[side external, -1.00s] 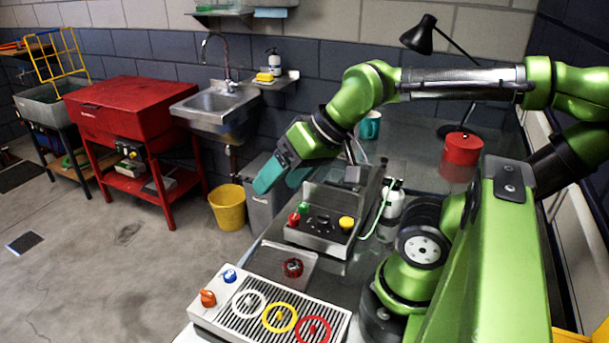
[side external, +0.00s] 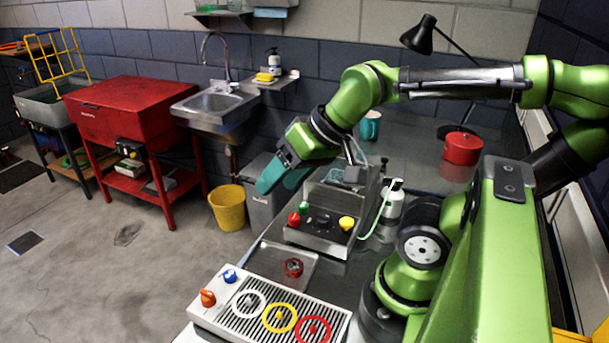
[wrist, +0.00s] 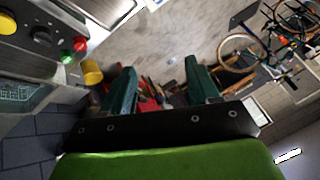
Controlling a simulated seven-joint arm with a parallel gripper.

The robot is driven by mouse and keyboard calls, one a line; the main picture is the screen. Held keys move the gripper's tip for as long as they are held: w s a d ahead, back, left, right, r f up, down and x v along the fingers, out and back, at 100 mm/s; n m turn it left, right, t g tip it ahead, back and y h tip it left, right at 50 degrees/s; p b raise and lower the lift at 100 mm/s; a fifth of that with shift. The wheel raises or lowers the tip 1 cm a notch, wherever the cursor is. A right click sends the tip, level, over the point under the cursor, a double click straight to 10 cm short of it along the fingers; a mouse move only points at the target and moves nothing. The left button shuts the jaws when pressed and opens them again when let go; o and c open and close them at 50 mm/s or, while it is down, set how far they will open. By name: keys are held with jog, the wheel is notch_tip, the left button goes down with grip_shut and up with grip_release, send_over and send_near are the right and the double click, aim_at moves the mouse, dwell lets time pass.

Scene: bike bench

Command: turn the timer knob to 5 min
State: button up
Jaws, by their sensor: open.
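A metal control box (side external: 318,240) stands on the bench with a black knob (side external: 322,221) in the middle of its sloped panel; I cannot read its scale. Red (side external: 294,219) and green (side external: 304,207) buttons are left of the knob, and a yellow button (side external: 346,223) is right of it. The black knob also shows at upper left in the wrist view (wrist: 40,35). My gripper (side external: 283,181) has teal fingers and is open and empty, above and behind the box's left side, apart from the knob. The open fingers also show in the wrist view (wrist: 160,70).
A white bottle (side external: 394,203) with a green hose stands right of the box. A red can (side external: 462,149) stands farther back.

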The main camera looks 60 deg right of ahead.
jog(key=w+d+f+g+h, duration=0.1)
jog(key=w+d+f+g, duration=0.15)
jog(key=d, duration=0.55)
jog(key=n+g+h, duration=0.1)
jog(key=n+g, duration=0.3)
jog(key=g, duration=0.1)
send_over(323, 215)
notch_tip(323, 215, down, 16)
jog(key=shift+f, duration=0.2)
jog(key=c, duration=1)
jog(key=shift+c, duration=0.2)
